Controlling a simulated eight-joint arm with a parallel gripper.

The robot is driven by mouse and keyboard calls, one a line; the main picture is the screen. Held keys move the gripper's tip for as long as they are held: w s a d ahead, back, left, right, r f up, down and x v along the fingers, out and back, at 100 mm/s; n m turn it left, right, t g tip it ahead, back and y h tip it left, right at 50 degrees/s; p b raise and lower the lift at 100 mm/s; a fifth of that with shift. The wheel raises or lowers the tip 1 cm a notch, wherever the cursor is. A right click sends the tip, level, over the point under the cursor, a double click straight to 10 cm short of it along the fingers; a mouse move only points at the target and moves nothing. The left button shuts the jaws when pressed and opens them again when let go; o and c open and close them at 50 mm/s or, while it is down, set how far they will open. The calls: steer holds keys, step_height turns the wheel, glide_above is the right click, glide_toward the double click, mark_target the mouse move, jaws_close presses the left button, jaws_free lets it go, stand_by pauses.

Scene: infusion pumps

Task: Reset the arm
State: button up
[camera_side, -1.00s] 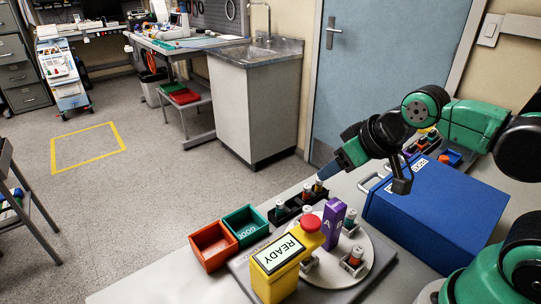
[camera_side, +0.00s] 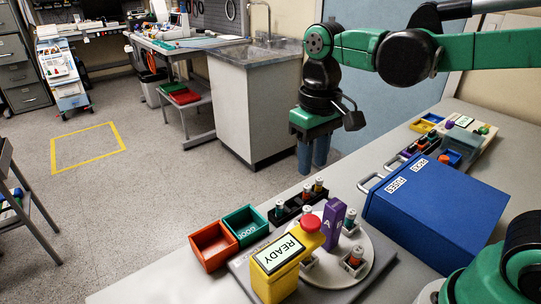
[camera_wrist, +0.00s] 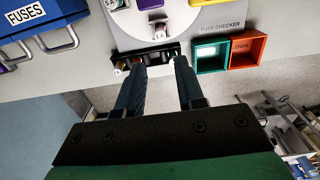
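My gripper (camera_side: 313,150) hangs upright above and behind the bench, pointing down, with its two blue fingers apart and nothing between them. The fingers also show apart in the wrist view (camera_wrist: 160,68), with the fuse checker beyond their tips. My arm is raised and reaches in from the right in the side view. Several fuses stand in a black rack (camera_side: 298,208) at the back of the fuse checker. The checker's round plate (camera_side: 345,262) holds more fuses in clips and a purple A/B block (camera_side: 333,222).
A yellow READY box with a red button (camera_side: 282,262) stands at the front. A green GOOD bin (camera_side: 245,226) and orange bin (camera_side: 213,245) sit left. A blue FUSES case (camera_side: 435,205) stands right. Yellow and green parts (camera_side: 455,130) lie behind it.

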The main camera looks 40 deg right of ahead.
mark_target(308, 209)
steer(key=shift+f, duration=5.15)
steer(key=shift+c, duration=0.2)
jaws_close()
steer(key=shift+r, duration=3.45)
